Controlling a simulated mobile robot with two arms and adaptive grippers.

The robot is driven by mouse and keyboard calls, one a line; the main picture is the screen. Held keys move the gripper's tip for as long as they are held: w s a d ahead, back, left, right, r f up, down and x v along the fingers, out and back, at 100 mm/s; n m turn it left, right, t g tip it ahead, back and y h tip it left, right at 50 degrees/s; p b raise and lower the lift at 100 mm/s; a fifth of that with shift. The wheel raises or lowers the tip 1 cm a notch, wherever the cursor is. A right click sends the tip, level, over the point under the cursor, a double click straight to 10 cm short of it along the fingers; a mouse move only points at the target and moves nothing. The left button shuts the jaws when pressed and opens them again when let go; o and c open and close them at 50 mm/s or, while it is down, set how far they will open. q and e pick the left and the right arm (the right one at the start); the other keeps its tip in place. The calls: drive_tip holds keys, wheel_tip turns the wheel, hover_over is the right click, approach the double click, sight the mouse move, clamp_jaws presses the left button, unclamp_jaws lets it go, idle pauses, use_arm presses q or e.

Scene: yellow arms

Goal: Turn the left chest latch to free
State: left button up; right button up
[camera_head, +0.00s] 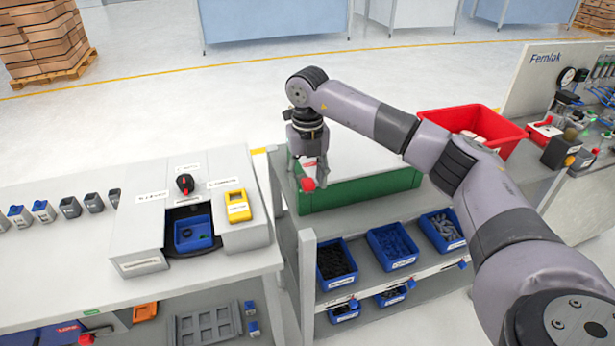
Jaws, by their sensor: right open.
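A green chest (365,190) with a pale top (350,155) stands on the shelf unit in the middle. A small red part, seemingly its left latch (308,184), is at the left of its front. My right gripper (313,180) points down just over the chest's left front, with its fingers close around or beside the red part. The fingers look open; whether they touch it I cannot tell. The latch's exact turn is partly hidden by the fingers. My right arm hides part of the chest's right side. My left gripper is not in view.
A red crate (473,124) stands behind my right arm. Blue bins (391,246) of small parts sit below the chest. On the left table (60,275) are a pale box (140,238) with a red-black knob (185,183) and a yellow device (237,206).

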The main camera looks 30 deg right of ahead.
sight(307, 181)
wheel_tip(307, 181, up, 12)
idle(0.6)
idle(0.4)
